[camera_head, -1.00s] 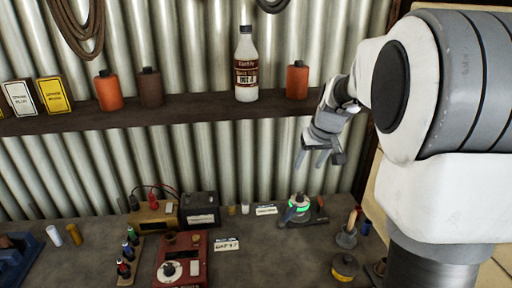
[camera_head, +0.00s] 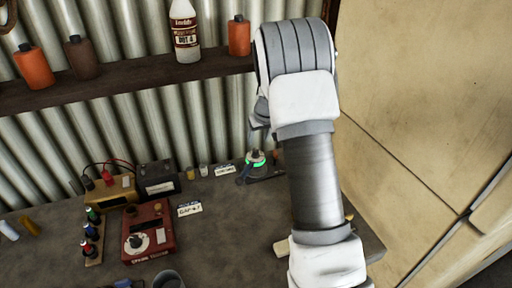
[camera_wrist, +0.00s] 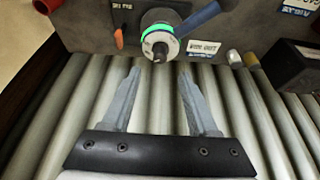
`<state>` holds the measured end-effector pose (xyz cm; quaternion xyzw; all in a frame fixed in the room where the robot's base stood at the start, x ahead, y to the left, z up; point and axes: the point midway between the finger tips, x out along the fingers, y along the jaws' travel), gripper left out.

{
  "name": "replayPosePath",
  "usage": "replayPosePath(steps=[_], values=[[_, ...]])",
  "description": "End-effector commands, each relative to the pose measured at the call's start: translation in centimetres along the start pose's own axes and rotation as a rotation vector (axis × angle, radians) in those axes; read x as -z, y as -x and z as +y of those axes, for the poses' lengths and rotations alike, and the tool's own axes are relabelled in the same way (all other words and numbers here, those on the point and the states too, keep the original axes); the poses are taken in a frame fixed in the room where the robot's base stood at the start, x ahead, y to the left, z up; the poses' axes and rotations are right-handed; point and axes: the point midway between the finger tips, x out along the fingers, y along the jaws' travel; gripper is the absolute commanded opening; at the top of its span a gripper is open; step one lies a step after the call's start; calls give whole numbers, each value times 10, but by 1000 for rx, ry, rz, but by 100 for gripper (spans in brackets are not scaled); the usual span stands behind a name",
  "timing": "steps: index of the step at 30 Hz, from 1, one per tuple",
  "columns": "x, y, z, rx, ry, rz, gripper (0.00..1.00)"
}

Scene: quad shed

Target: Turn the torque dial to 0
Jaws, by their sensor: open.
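A round device with a glowing green ring and a pale dial face (camera_wrist: 160,42) sits at the top middle of the wrist view, with a blue handle (camera_wrist: 200,18) beside it. It also shows on the bench in the head view (camera_head: 255,158). I take it for the torque dial; its reading is too small to tell. My gripper (camera_wrist: 158,76) is open and empty, its two fingers pointing towards the dial, apart from it. In the head view my arm hides most of the gripper.
A red box (camera_head: 157,218) with a white dial and black knob stands on the bench (camera_head: 205,245), left of my arm. A black battery-like box (camera_head: 158,181) stands behind it. A white label (camera_head: 225,170) lies near the green-ringed device. A shelf (camera_head: 110,88) with bottles runs above.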

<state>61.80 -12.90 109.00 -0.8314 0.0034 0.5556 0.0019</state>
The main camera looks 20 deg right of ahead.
Motion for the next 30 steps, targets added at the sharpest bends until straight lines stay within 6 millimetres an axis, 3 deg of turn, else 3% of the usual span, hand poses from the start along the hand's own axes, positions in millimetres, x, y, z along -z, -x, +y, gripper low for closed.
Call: replayPosePath(steps=[6,12,26,30], values=[[0,-39,0,1,-1,-3,60],[0,-63,0,1,0,-1,60],[0,-73,0,0,-1,1,60],[0,-73,0,0,-1,0,36]])
